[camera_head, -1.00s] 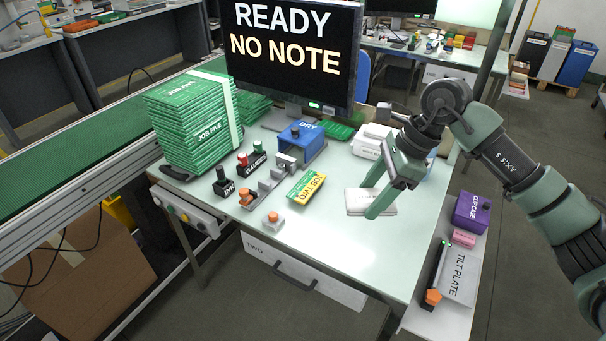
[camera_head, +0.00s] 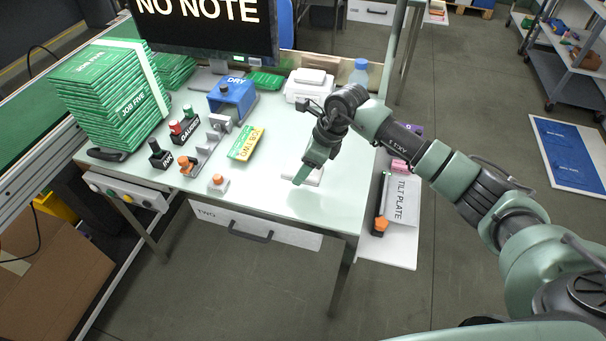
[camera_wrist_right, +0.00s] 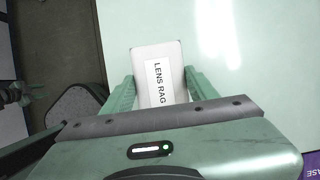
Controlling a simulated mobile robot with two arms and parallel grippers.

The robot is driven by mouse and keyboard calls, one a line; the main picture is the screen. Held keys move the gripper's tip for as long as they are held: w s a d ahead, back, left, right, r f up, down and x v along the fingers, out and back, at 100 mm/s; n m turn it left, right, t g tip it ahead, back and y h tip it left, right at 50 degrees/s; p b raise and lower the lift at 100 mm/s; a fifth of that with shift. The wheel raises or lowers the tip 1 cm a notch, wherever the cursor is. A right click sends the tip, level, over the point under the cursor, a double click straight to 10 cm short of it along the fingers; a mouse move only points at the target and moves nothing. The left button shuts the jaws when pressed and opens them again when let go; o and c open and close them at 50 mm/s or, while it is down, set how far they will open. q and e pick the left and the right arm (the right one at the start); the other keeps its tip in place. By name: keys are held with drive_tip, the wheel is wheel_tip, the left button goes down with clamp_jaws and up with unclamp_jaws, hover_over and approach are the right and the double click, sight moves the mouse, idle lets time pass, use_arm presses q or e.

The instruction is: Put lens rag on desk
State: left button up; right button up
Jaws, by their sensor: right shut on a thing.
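The lens rag (camera_wrist_right: 155,55) is a flat whitish piece with a LENS RAG label. In the right wrist view it lies between my right gripper's (camera_wrist_right: 157,95) two green fingers, which are shut on its sides. In the head view the rag (camera_head: 314,177) shows partly behind my right gripper (camera_head: 302,176), low over the pale desk (camera_head: 270,195). I cannot tell whether it touches the desk top. The fingers point down toward the desk, right of a yellow and green JOB TWO packet (camera_head: 246,144). My left gripper is out of view.
Left on the desk stand a green JOB FIVE stack (camera_head: 110,100), ink and gauge pieces (camera_head: 160,155), a grey fixture (camera_head: 205,145) and a blue DRY unit (camera_head: 232,97). A low shelf (camera_head: 390,245) holds a TILT PLATE. The desk's front right is clear.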

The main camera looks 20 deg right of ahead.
sight(304, 187)
wheel_tip(304, 187, down, 5)
drive_tip(key=shift+r+p, duration=0.2)
drive_tip(key=shift+p, duration=0.25)
drive_tip(key=shift+f, duration=0.3)
drive_tip(key=o, duration=1.2)
drive_tip(key=shift+f, duration=0.1)
